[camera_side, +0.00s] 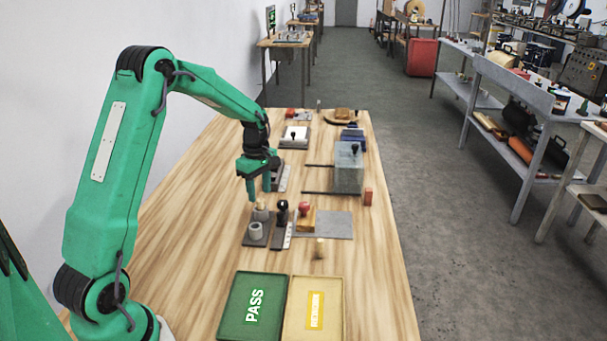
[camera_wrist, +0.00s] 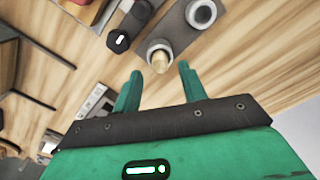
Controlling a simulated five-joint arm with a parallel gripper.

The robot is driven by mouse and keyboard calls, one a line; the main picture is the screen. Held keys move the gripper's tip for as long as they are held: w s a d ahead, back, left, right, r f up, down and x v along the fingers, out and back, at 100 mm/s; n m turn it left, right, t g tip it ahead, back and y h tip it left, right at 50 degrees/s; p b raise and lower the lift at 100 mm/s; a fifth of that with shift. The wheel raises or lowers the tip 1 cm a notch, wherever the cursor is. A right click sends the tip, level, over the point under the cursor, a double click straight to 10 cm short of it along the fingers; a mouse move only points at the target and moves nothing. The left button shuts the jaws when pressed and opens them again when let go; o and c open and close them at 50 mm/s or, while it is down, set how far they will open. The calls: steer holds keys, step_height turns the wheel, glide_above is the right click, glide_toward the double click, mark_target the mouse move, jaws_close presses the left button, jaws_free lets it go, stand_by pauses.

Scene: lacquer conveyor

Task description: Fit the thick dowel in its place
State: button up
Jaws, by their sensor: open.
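A dark plate (camera_side: 256,241) on the table holds two grey round sockets. The nearer socket (camera_side: 255,229) is empty; it also shows in the wrist view (camera_wrist: 201,12). A pale wooden dowel (camera_side: 262,206) stands upright in the farther socket, with its tip showing in the wrist view (camera_wrist: 159,60). Another wooden dowel (camera_side: 319,247) stands on the table to the right of the plate. I cannot tell which dowel is thicker. My gripper (camera_side: 259,195) is open and empty, fingers down, just above and behind the socketed dowel. In the wrist view the dowel lies beyond the fingertips (camera_wrist: 160,69).
A black-handled stamp (camera_side: 282,209) and a red-topped stamp (camera_side: 305,209) stand close right of the plate. A green PASS tray (camera_side: 237,317) and a yellow tray (camera_side: 316,288) lie in front. The table's left side is bare.

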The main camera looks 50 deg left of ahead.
mark_target(261, 201)
step_height(261, 201, up, 10)
steer(key=shift+f, duration=0.15)
stand_by(0.3)
steer(key=shift+d, duration=0.1)
stand_by(0.4)
steer(key=s+d+r+m+t, duration=0.3)
steer(key=s+d+r+m, duration=0.6)
steer(key=d, duration=0.3)
steer(key=s+d+f+m+t, duration=0.2)
steer(key=s+d+m, duration=0.6)
steer(key=s+m, duration=0.3)
steer(key=shift+s+d+t, duration=0.3)
steer(key=shift+s+d, duration=0.05)
steer(key=shift+s, duration=0.55)
